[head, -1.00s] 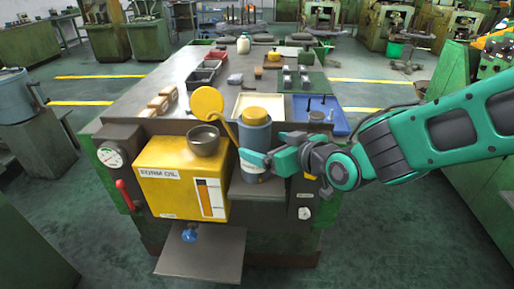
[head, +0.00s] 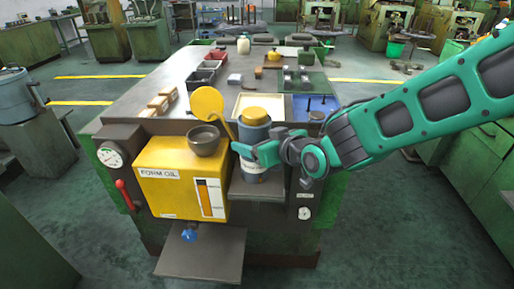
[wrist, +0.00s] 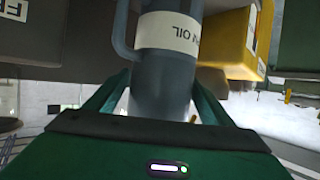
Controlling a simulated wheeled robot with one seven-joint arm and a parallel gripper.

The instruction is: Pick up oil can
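The oil can is a blue-grey cylinder with a yellow top (head: 254,115). It stands upright on a small ledge at the front of the workbench, right of the yellow oil box. In the wrist view its grey body (wrist: 165,75), white label reading OIL and side handle fill the middle. My gripper (head: 250,150) is at the can's side, about mid-height in the head view. Its green fingers lie on either side of the can (wrist: 160,95), spread about as wide as the body. Firm contact is not visible; parts of the fingertips are hidden.
The yellow FORM OIL box (head: 180,178) with a dark bowl (head: 204,141) on it stands left of the can. A round yellow disc (head: 207,103) rises behind. A cream tray (head: 258,100) and blue tray (head: 335,123) lie on the bench behind the can.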

